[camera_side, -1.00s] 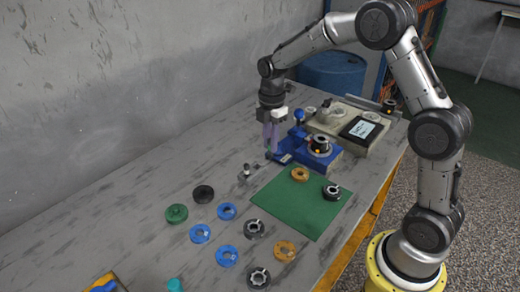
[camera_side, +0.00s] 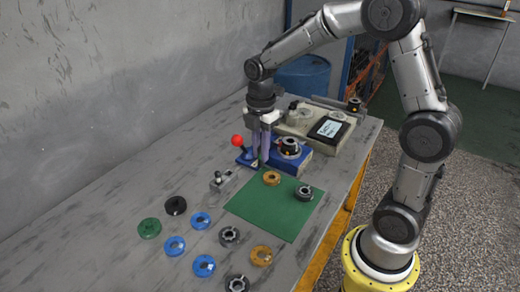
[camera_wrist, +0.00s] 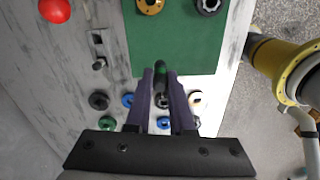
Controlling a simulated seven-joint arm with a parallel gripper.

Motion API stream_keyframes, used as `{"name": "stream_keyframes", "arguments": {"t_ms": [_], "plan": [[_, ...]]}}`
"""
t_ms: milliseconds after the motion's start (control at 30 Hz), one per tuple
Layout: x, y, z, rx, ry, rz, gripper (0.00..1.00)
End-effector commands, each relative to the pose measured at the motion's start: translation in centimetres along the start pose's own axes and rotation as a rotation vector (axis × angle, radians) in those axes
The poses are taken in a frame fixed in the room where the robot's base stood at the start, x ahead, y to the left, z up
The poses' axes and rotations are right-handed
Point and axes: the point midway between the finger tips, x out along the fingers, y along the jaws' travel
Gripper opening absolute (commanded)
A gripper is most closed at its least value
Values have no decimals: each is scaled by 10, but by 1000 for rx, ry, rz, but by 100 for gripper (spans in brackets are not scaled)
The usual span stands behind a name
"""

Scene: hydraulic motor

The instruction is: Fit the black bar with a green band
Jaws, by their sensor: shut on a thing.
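My gripper (camera_side: 261,160) is above the left part of the blue fixture (camera_side: 245,158), near the green mat's far corner. In the wrist view, my gripper (camera_wrist: 161,72) is shut on the black bar with a green band (camera_wrist: 160,69), held between its two purple fingers. In the side view the bar shows only as a small dark green bit below the fingertips, and I cannot tell whether it touches the fixture. A red ball (camera_side: 237,140) stands left of the fingers; it also shows in the wrist view (camera_wrist: 55,10).
A blue block with a black ring part (camera_side: 290,147) stands right of my gripper. A small grey fixture (camera_side: 221,180) is at the left. The green mat (camera_side: 265,215) bears an orange ring (camera_side: 271,178) and a dark ring (camera_side: 304,193). Several loose rings lie nearer.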

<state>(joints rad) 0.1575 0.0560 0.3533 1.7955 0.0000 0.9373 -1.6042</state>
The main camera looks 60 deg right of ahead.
Motion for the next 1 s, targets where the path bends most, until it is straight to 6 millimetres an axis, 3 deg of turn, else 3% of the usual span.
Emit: {"name": "stream_keyframes", "arguments": {"t_ms": [1000], "plan": [[-34, 0, 0, 0, 0, 1, 0]]}}
